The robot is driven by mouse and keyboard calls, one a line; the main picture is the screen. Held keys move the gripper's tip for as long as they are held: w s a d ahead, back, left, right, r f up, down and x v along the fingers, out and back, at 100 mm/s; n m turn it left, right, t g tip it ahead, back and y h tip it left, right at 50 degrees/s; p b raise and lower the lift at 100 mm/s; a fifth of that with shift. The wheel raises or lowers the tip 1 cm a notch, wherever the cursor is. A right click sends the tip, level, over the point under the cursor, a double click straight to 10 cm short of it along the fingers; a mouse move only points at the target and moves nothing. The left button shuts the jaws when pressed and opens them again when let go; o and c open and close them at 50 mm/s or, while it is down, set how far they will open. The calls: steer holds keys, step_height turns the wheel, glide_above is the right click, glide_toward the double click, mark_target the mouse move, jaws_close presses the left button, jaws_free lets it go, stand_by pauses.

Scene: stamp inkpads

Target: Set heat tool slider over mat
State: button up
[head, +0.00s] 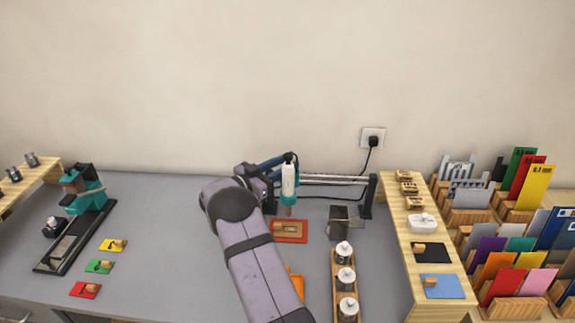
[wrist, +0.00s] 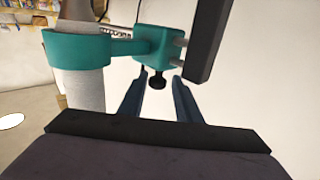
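The heat tool (head: 289,180) is a white upright cylinder in a teal clamp on the slider, towards the left part of a horizontal rail (head: 330,180). In the wrist view the teal slider block (wrist: 158,45) carries a small black knob (wrist: 157,82). My gripper (wrist: 160,76) is open, with its blue fingers on either side of the knob and gaps visible. In the head view my gripper (head: 285,160) is at the heat tool. An orange-red mat (head: 277,239) with a wooden piece lies below the heat tool, partly hidden by my arm.
A wooden rack of white-capped bottles (head: 336,290) stands in front of the rail. A grey metal stand (head: 340,226) is under the rail's right part. A wooden shelf (head: 395,225) is to the right. A teal press (head: 88,190) is far left.

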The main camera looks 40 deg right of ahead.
stand_by(0.3)
steer(key=a+b, duration=0.1)
steer(key=a, duration=0.6)
steer(key=shift+a+b, duration=0.2)
steer(key=shift+b, duration=0.1)
